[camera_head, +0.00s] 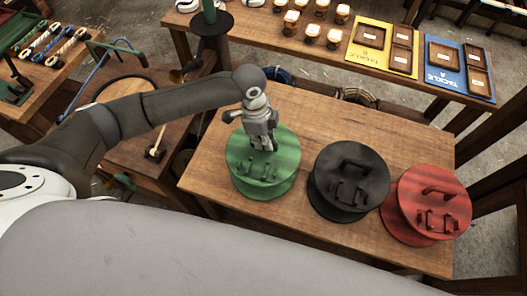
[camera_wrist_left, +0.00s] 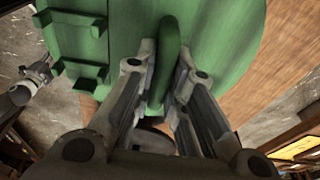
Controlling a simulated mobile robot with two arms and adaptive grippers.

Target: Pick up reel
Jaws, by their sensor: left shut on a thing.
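Three reels stand in a row on the wooden table (camera_head: 305,111). The green reel (camera_head: 243,178) is at the left, the black reel (camera_head: 330,205) in the middle and the red reel (camera_head: 415,225) at the right. Each has a handle and small brackets on its top disc; the green reel's handle is mostly hidden by my gripper in the head view. My left gripper (camera_head: 264,146) comes down from above onto the green reel. In the left wrist view, its fingers (camera_wrist_left: 168,75) are shut on the green handle (camera_wrist_left: 168,52) of the reel. My right gripper is not in view.
A back bench holds several small jars (camera_head: 312,33), a yellow tray (camera_head: 372,55) and a blue tray (camera_head: 458,78). A lower bench with a mallet (camera_head: 155,150) is at the left. The black reel stands close beside the green one. The table's back right is clear.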

